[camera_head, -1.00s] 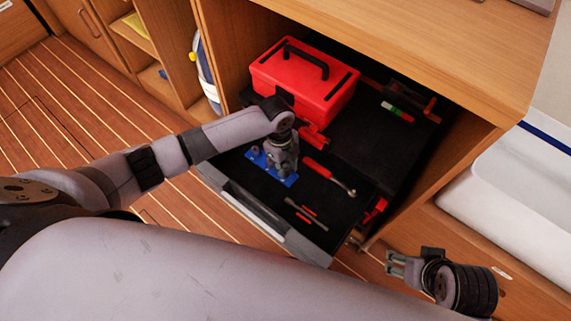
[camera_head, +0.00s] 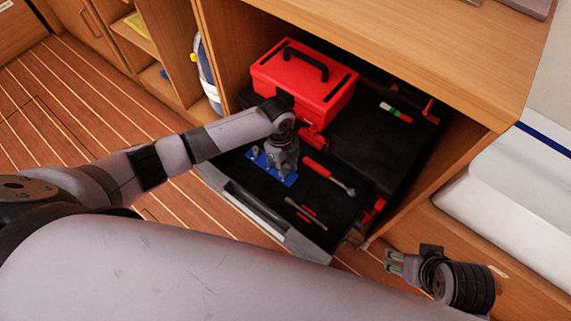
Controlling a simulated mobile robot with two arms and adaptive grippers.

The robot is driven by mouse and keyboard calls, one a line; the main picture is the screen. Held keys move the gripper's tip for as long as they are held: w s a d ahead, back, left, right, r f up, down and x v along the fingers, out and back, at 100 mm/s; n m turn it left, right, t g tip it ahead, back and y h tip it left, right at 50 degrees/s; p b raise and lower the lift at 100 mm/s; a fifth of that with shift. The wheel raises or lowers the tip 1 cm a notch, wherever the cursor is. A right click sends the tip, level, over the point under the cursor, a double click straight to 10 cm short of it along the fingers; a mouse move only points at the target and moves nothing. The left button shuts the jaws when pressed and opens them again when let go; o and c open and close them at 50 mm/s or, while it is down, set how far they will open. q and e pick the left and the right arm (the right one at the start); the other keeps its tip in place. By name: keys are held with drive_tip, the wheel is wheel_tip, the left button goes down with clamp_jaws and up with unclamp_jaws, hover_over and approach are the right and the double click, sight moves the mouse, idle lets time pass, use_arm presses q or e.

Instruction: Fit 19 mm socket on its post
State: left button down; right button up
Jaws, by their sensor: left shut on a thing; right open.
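A blue socket rail (camera_head: 289,180) lies in the open drawer, with small grey sockets or posts on it. My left gripper (camera_head: 279,166) is directly over the rail, pointing down, and covers its middle. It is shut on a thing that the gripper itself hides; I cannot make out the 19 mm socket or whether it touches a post. My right gripper (camera_head: 394,263) is open and empty, outside the drawer at the lower right.
The wooden counter (camera_head: 420,45) overhangs the drawer's back.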

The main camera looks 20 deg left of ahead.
use_arm(q)
drive_tip(key=shift+f, duration=0.3)
drive_tip(key=shift+f+b, duration=0.5)
drive_tip(key=shift+f, duration=0.15)
drive_tip(key=c, duration=1.5)
unclamp_jaws()
drive_tip(key=shift+c, duration=0.2)
drive_tip(key=shift+o, duration=0.5)
drive_tip(key=o, duration=0.5)
drive_tip(key=shift+c, duration=0.2)
